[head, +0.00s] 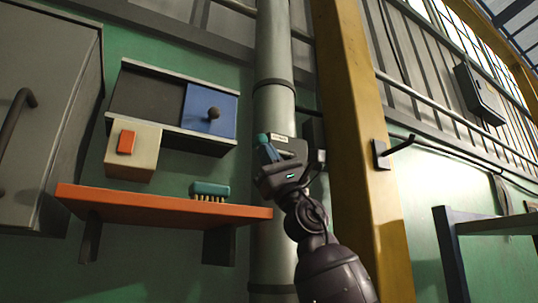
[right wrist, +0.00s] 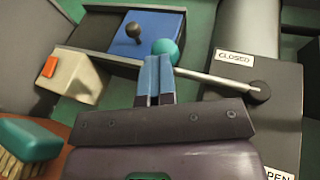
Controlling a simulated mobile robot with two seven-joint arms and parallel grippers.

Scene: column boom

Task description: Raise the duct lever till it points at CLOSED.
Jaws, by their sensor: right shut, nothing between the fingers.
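The duct lever is a thin grey rod (right wrist: 212,78) with a teal ball knob (right wrist: 168,47), running up and left from a dark round pivot (right wrist: 258,92) in the right wrist view. A white CLOSED label (right wrist: 235,57) lies above the rod, near the pivot; an OPEN label (right wrist: 277,174) is partly cut off at the bottom right. My right gripper (right wrist: 159,60) is shut and empty, its blue fingertips right at the ball's lower left. I cannot tell whether they touch. In the head view the right gripper (head: 266,148) is at the duct, beside the ball (head: 262,138).
The grey-green vertical duct (head: 273,60) stands beside a yellow post (head: 352,120). To the left are an orange shelf (head: 160,203) with a teal brush (head: 210,189), a cream box (head: 131,155) and a cabinet with a blue sliding panel (head: 200,103). A hook (head: 400,144) juts out right.

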